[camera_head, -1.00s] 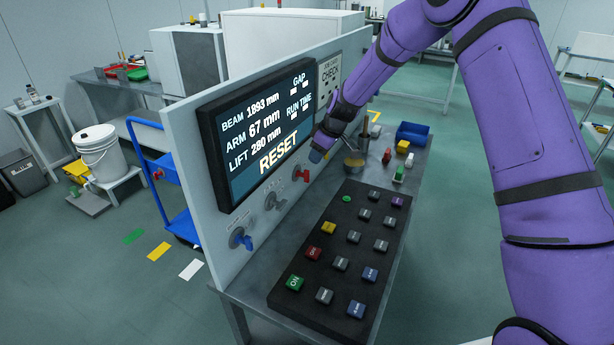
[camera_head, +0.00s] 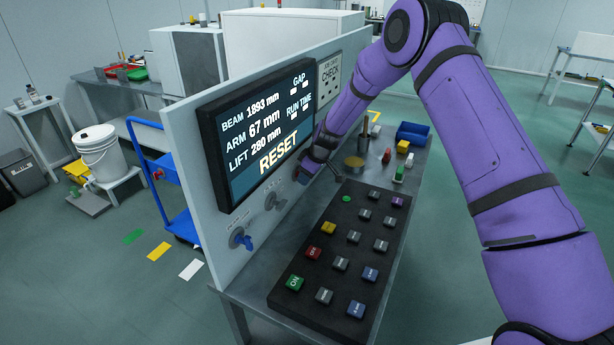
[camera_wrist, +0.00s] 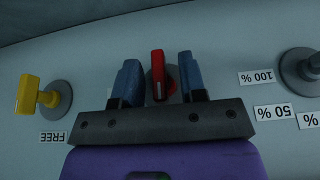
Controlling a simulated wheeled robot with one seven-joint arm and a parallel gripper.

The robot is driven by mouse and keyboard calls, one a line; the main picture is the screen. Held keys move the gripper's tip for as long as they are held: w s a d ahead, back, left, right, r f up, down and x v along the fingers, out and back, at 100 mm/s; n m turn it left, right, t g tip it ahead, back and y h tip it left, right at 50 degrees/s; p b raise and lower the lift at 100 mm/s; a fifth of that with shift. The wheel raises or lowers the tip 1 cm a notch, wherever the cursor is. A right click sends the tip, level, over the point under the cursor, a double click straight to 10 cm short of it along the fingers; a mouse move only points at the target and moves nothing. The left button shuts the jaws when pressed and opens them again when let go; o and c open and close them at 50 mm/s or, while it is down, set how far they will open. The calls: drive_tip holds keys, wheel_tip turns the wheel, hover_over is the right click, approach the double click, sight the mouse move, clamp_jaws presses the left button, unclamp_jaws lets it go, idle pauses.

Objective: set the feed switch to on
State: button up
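In the wrist view a red switch handle (camera_wrist: 158,76) stands out from a round base on the grey panel (camera_head: 210,262). My gripper (camera_wrist: 160,85) is open, with one blue finger on each side of the handle and a visible gap to each. The handle's label is hidden, so I cannot read whether it is the feed switch. In the head view my gripper (camera_head: 312,168) is close to the panel, right of the screen, and covers the red switch.
A yellow switch marked FREE (camera_wrist: 36,95) and a dark knob with percent labels (camera_wrist: 300,70) flank the handle. A blue switch (camera_head: 243,239) and a grey knob (camera_head: 274,200) are lower on the panel. A black keypad (camera_head: 335,295) lies on the bench below.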

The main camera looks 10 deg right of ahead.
clamp_jaws()
drive_tip(key=shift+d+g, duration=0.1)
drive_tip(key=shift+g, duration=0.2)
drive_tip(key=shift+w+d+m+g+y, duration=0.1)
drive_tip(key=shift+m+g+y, duration=0.3)
drive_tip(key=shift+g+y, duration=0.6)
drive_tip(key=m+g+y, duration=0.1)
drive_tip(key=g+y, duration=0.2)
drive_tip(key=g, duration=0.1)
drive_tip(key=shift+f, duration=0.1)
drive_tip(key=m+g+y, duration=0.1)
drive_tip(key=g+y, duration=0.2)
drive_tip(key=shift+w+f, duration=0.1)
drive_tip(key=shift+m+g+y, duration=0.8)
drive_tip(key=shift+g+y, duration=0.4)
drive_tip(key=shift+y, duration=0.5)
